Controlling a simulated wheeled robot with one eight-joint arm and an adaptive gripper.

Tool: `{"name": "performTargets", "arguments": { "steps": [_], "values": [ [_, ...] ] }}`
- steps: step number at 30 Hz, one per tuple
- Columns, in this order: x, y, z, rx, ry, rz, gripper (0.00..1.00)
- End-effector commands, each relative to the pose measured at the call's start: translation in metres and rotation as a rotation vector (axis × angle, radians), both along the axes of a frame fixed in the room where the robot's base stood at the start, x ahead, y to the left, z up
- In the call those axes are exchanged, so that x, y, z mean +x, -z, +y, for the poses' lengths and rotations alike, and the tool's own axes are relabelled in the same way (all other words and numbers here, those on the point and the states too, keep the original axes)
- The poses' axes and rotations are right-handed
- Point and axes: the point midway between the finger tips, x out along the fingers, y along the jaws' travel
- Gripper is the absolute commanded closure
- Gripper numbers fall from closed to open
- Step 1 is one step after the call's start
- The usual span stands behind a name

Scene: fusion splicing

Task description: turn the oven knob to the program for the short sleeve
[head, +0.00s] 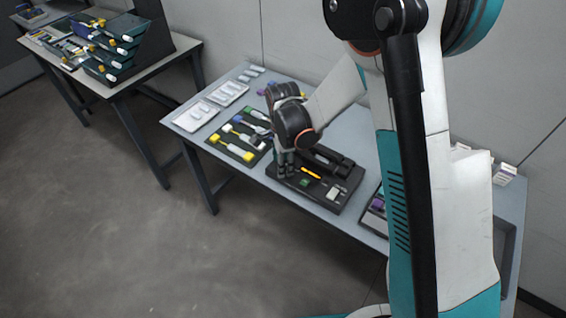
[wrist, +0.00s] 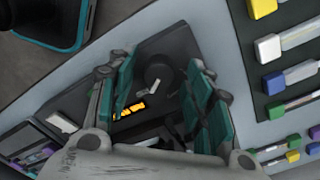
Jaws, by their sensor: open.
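The oven knob (wrist: 158,70) is a round dark dial on the black device (wrist: 182,42), with a pale mark near its lower edge in the wrist view. My gripper (wrist: 163,80) is open, with one teal-padded finger on each side of the knob. I cannot tell whether the fingers touch it. In the head view my gripper (head: 285,168) points down at the left end of the black device (head: 322,202), and the knob is hidden behind it. The orange display (head: 311,173) is lit; it also shows in the wrist view (wrist: 128,109), too small to read.
A dark mat (head: 214,150) with yellow, white, blue and green tools lies left of the device. White trays (head: 195,114) lie further left. A dark tray (head: 374,218) with purple pieces is at the right. Stacked bins (head: 112,62) stand on another table.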

Motion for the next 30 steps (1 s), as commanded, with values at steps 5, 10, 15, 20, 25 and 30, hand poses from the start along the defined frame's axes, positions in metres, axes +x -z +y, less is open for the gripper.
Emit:
{"name": "performTargets", "arguments": {
  "steps": [5, 10, 15, 20, 25, 30],
  "values": [
    [-0.0001, -0.0003, 0.0, 0.0, 0.0, 0.0, 0.53],
    [-0.0001, -0.0004, 0.0, 0.0, 0.0, 0.0, 0.87],
    [-0.0001, -0.0004, 0.0, 0.0, 0.0, 0.0, 0.98],
    [-0.0001, -0.0003, 0.0, 0.0, -0.01, 0.0, 0.98],
    [0.0, 0.0, 0.0, 0.0, -0.058, 0.0, 0.98],
    [-0.0001, 0.0003, -0.0001, 0.0, -0.16, 0.0, 0.98]
  ]
}}
